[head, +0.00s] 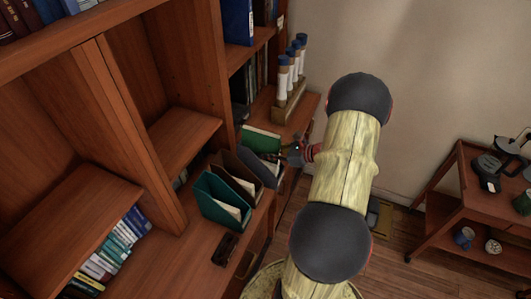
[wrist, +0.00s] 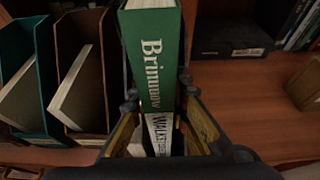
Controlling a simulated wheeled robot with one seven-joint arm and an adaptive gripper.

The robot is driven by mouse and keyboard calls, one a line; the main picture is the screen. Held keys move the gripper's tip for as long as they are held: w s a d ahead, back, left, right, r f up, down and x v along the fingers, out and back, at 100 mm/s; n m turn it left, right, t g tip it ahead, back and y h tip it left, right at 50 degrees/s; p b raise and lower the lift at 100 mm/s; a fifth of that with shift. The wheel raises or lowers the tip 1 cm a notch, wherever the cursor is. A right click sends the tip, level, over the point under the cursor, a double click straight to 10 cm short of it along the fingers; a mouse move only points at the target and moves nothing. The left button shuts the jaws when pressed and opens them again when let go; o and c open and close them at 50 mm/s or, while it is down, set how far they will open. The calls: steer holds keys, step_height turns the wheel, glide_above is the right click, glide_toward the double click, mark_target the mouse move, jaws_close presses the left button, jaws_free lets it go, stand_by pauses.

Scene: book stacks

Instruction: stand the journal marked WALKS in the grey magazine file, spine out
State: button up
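The file holds something pale. In the wrist view my fingers and the journal hide most of the file, so their contact is unclear.
A brown file (head: 228,166) and a teal file (head: 208,204) stand left of the grey one, each with pale papers. A rack of white tubes (head: 291,98) stands beyond. A dark box (wrist: 232,38) sits right of the journal, with bare wooden shelf (wrist: 255,105) in front.

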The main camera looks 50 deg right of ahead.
steer(key=o, duration=0.5)
steer(key=shift+c, duration=0.8)
steer(key=shift+s+d+p, duration=0.85)
steer(key=shift+s+d, duration=0.55)
steer(key=shift+s, duration=3.4)
step_height(320, 180, up, 7)
steer(key=p, duration=0.5)
